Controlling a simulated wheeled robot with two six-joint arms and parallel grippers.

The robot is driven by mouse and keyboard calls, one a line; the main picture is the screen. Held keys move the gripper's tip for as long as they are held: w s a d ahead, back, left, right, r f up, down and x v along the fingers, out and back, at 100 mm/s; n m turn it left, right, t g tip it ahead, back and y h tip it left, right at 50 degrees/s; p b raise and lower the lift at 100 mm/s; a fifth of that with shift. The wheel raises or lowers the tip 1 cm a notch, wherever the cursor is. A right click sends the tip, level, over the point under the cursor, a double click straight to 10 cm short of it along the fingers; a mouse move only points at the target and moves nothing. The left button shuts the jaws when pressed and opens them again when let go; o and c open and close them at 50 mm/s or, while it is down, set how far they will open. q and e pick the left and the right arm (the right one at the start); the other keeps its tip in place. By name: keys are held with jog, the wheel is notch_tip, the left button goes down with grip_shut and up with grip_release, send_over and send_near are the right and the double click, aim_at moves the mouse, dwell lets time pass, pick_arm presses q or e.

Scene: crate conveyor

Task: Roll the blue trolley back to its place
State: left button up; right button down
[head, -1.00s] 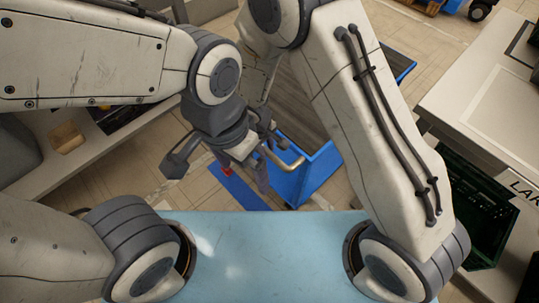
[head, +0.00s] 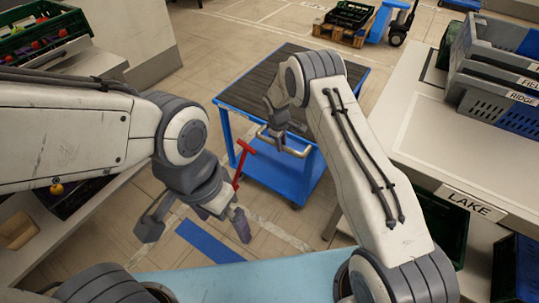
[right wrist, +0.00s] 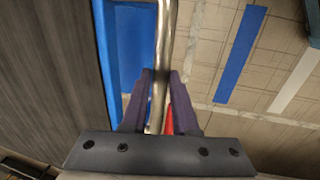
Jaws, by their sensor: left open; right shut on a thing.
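The blue trolley (head: 283,178) stands on the floor ahead in the head view, with a dark grey top deck (head: 275,75) and a metal push handle (head: 297,152) on its near side. My right gripper (head: 277,130) is at that handle. In the right wrist view its fingers (right wrist: 161,78) are shut around the handle bar (right wrist: 161,50), with the trolley's deck (right wrist: 50,80) to the left. A red lever (head: 243,160) stands at the trolley's near left corner. My left gripper (head: 195,226) is open and empty above the floor, left of the trolley.
A blue floor strip (head: 208,241) and pale lines lie near the trolley. A counter labelled LAKE (head: 466,202), with stacked grey crates (head: 490,95), is on the right. Another counter (head: 95,205) is on the left. A loaded pallet (head: 340,32) stands beyond, with open floor before it.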

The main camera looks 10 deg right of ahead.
jog(key=shift+w+d, duration=0.9)
jog(key=shift+w, duration=0.05)
jog(key=shift+r, duration=0.1)
jog(key=c, duration=0.7)
grip_release()
jog(key=shift+w+d, duration=0.1)
jog(key=shift+w, duration=0.05)
jog(key=r, duration=0.3)
jog(key=s+a+r, duration=0.1)
jog(key=r, duration=0.6)
jog(key=shift+s+a+r, duration=0.1)
jog(key=shift+s+a, duration=0.2)
jog(key=shift+s, duration=0.05)
